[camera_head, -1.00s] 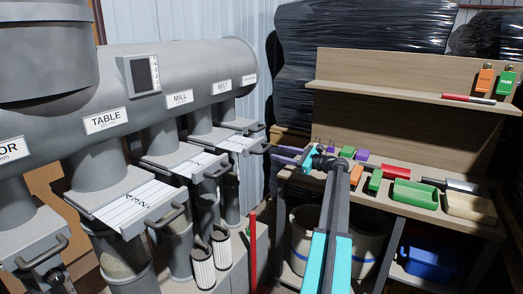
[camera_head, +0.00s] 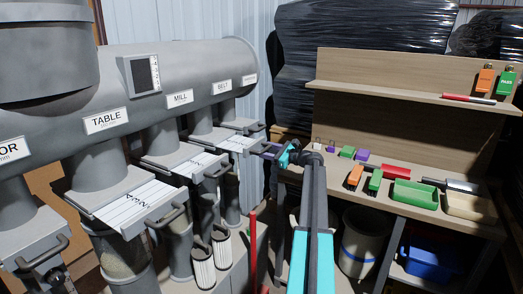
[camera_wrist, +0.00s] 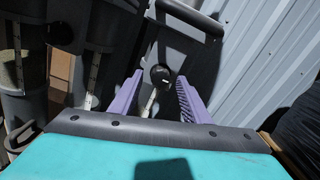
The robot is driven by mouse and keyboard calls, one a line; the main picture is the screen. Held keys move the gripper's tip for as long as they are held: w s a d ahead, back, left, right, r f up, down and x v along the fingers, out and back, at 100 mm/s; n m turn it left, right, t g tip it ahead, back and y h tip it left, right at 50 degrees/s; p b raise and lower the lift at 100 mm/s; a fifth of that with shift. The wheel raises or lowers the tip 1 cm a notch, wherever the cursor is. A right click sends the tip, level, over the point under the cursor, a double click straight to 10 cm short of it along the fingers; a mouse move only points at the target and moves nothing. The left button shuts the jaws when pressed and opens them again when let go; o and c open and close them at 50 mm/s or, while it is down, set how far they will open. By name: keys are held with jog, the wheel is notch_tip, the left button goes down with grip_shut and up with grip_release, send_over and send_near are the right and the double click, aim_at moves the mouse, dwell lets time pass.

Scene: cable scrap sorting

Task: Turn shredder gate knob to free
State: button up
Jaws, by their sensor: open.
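A round black knob (camera_wrist: 161,76) shows in the wrist view, with a pale stem or bar below it. My gripper (camera_head: 266,151) has purple fingers and is open. In the wrist view its two fingers stand left and right of the knob; I cannot tell whether they touch it or how deep the knob sits between them. In the head view the gripper is beside the farthest gate (camera_head: 240,144), at the right end of the grey duct. The label (camera_head: 249,79) above that gate is too small to read for sure. The knob cannot be made out in the head view.
Nearer gates under labels TABLE (camera_head: 106,121), MILL (camera_head: 180,98) and BELT (camera_head: 222,86) have protruding handles. A wooden bench (camera_head: 455,222) to the right holds a green tray (camera_head: 415,194), padlocks and tags. A red post (camera_head: 252,250) stands below the gates.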

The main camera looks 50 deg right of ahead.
jog(key=c, duration=1)
jog(key=shift+c, duration=0.2)
jog(key=shift+f+n, duration=0.1)
jog(key=shift+n, duration=0.3)
jog(key=shift+s+n+b, duration=0.1)
jog(key=shift+n+b, duration=6)
jog(key=shift+n, duration=2.5)
